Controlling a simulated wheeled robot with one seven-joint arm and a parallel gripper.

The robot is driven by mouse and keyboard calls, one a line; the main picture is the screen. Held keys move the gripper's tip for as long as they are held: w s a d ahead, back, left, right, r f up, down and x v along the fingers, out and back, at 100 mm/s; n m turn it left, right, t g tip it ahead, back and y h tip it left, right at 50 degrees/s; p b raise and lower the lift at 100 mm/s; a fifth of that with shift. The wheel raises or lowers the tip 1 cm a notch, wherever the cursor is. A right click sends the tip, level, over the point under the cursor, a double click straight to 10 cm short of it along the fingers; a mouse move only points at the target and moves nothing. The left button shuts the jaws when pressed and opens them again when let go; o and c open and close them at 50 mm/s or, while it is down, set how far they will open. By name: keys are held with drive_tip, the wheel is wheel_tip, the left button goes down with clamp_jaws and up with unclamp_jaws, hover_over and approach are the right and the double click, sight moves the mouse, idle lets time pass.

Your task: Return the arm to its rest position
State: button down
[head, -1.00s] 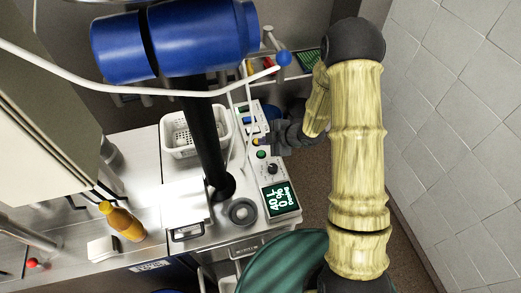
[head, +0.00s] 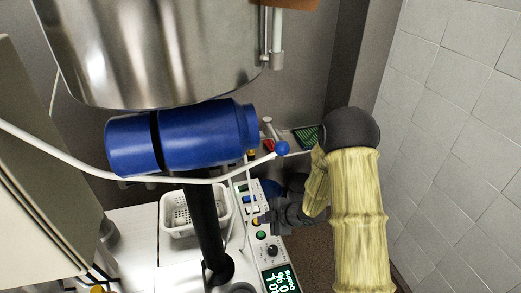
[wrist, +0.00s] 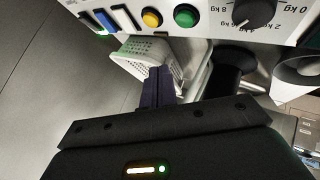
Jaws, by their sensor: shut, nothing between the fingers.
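My arm, with yellow wood-like links, rises at the right of the head view and bends at a dark grey joint. My gripper (head: 258,222) points left there, close to the control panel (head: 268,262) of the machine. In the wrist view the dark fingers of my gripper (wrist: 158,88) are together, with nothing between them. They point toward the white perforated basket (wrist: 145,55), which also shows in the head view (head: 176,231). The panel's buttons and knob (wrist: 252,12) are at the top of the wrist view.
A blue cylindrical motor housing (head: 180,138) and a large steel drum (head: 150,50) stand over the counter. A black column (head: 203,225) stands beside the basket. A tiled wall (head: 455,130) is at the right. A shelf (head: 295,143) with a green item is behind.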

drive_tip(key=shift+d, duration=0.1)
drive_tip(key=s+d+r+m+t+h+b, duration=0.1)
drive_tip(key=s+d+r+m+h+b, duration=0.15)
drive_tip(key=d+m, duration=0.3)
drive_tip(key=s+d+r+m+h+b, duration=0.1)
drive_tip(key=d+r+m+h+b, duration=0.1)
drive_tip(key=d+r+m+h, duration=0.25)
drive_tip(key=s+d+r+m+g+b, duration=0.1)
drive_tip(key=s+d+m+g+b, duration=0.2)
drive_tip(key=s+m, duration=0.7)
drive_tip(key=s+d, duration=0.1)
drive_tip(key=s, duration=0.3)
drive_tip(key=shift+s+m+h+b, duration=0.3)
drive_tip(key=shift+s+h+b, duration=0.05)
drive_tip(key=shift+h+b, duration=0.05)
